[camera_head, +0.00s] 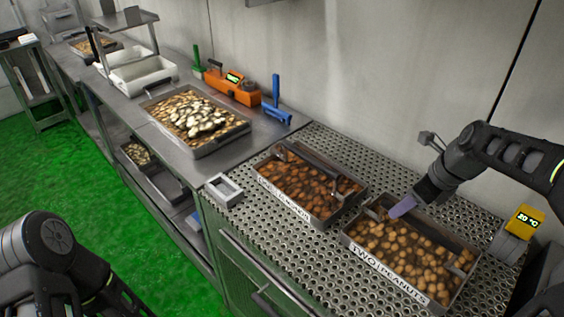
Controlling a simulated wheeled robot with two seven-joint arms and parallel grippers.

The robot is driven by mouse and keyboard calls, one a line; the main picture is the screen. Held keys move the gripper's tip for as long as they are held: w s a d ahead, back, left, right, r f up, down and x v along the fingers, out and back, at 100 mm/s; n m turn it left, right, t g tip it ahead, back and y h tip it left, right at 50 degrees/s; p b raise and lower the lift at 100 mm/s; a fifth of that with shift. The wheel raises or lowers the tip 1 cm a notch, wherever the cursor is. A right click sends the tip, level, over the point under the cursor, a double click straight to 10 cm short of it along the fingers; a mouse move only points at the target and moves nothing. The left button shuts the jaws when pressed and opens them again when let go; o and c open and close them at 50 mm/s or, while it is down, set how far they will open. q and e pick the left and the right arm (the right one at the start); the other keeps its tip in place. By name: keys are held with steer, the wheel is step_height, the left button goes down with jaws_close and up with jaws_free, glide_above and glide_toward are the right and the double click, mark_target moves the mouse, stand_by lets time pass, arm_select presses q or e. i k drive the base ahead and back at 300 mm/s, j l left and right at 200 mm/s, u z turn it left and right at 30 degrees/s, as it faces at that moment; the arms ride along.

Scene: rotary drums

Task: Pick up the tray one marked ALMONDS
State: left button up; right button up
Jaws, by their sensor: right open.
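The tray one (284,198), whose front label looks to start with ONE, stands on the perforated metal table and holds reddish-brown nuts. The rest of its label is too small to read surely. My right gripper (402,207) is open and empty, reaching from the right over the back left part of the peanut tray. It is to the right of the tray one and apart from it. My left arm shows at the lower left, but its gripper is out of view.
A larger tray of pale pieces (165,101) stands on the steel counter to the left. An orange device (232,87) and a blue tool (276,100) are against the wall. Perforated surface is free around the trays.

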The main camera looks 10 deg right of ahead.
mark_target(316, 188)
steer(key=i+j, duration=0.75)
